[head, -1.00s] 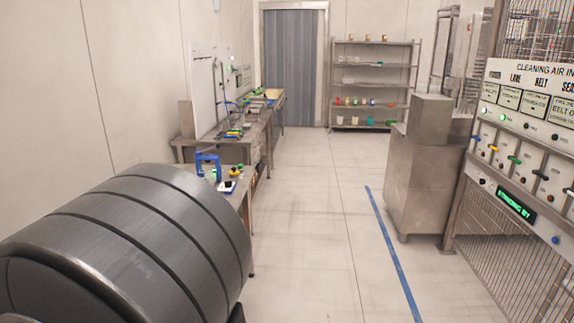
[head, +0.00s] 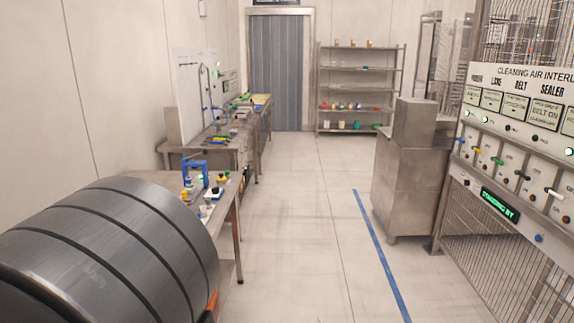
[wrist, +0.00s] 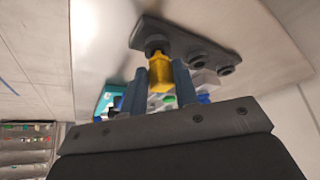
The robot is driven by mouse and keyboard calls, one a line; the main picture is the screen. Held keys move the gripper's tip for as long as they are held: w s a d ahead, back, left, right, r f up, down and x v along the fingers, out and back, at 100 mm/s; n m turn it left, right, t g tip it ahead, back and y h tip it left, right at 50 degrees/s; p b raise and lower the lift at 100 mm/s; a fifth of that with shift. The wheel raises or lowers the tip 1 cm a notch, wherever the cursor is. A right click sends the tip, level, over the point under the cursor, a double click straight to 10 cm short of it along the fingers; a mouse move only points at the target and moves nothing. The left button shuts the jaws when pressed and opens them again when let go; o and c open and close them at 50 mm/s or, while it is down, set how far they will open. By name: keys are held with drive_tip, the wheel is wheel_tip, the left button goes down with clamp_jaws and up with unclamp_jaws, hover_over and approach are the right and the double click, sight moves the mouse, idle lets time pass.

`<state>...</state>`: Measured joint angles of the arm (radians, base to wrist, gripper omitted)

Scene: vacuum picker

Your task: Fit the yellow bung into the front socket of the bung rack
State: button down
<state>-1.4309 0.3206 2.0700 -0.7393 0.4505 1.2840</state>
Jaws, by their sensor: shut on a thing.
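In the wrist view my gripper (wrist: 160,72) is shut on the yellow bung (wrist: 160,76), which stands out between the two blue-grey fingers. A dark grey plate with round sockets, apparently the bung rack (wrist: 182,40), lies just beyond the fingertips. The bung's far end overlaps the rack's left end in the picture, close to a dark round part there. I cannot tell whether the bung is in the socket, touching it or just short of it. Two other sockets show to the right. My gripper does not show in the head view, where the rack cannot be made out for sure.
In the head view a steel bench (head: 228,190) carries a blue arch-shaped frame (head: 194,172) and several small coloured items. A steel cabinet (head: 405,180) and control panel (head: 510,150) stand right. The aisle floor (head: 310,220) is clear. Small blocks show behind the fingers in the wrist view.

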drive_tip(key=shift+f, duration=0.55)
drive_tip(key=c, duration=1)
unclamp_jaws()
drive_tip(key=shift+c, duration=0.2)
drive_tip(key=shift+r, duration=0.1)
drive_tip(key=shift+v, duration=2.95)
drive_tip(key=shift+x, duration=2.9)
